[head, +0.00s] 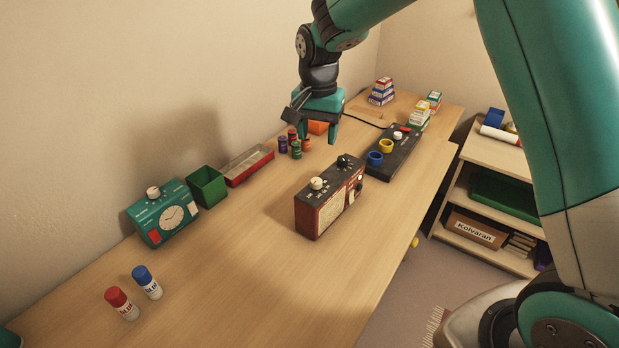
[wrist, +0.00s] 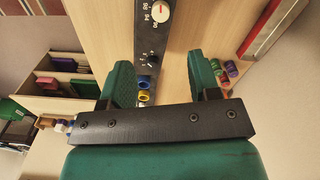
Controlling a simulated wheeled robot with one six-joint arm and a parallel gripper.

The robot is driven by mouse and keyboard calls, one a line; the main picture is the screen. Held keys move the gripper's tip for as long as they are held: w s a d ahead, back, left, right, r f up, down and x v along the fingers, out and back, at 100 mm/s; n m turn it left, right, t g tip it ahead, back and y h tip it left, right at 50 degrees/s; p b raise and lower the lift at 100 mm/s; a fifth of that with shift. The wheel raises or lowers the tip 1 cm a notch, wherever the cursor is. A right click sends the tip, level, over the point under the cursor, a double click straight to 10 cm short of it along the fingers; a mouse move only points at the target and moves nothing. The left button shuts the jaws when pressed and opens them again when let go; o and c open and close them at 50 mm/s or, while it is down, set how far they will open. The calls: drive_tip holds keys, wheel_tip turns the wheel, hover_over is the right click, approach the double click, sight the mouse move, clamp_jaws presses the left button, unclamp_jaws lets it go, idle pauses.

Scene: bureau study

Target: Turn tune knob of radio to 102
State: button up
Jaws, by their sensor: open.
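The radio (head: 318,212) is a dark-red box with a dark top and a pale front, standing upright in the middle of the desk. On its top are a white knob (head: 316,183) and a black knob (head: 343,161). In the wrist view the white knob (wrist: 162,14) is at the top edge, partly cut off, with small printed numbers around it; I cannot read its setting surely. The black knob (wrist: 152,57) shows below it. My gripper (head: 318,139) is open and empty, pointing down above the desk behind the radio, apart from it. Its two fingers show in the wrist view (wrist: 162,68).
A black panel (head: 405,158) with blue and yellow rings lies right of the radio. Several small coloured spools (head: 296,149) stand below my gripper.

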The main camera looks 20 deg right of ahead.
sight(317, 181)
wheel_tip(317, 181, down, 13)
drive_tip(key=shift+f+p, duration=0.1)
drive_tip(key=shift+p, duration=0.65)
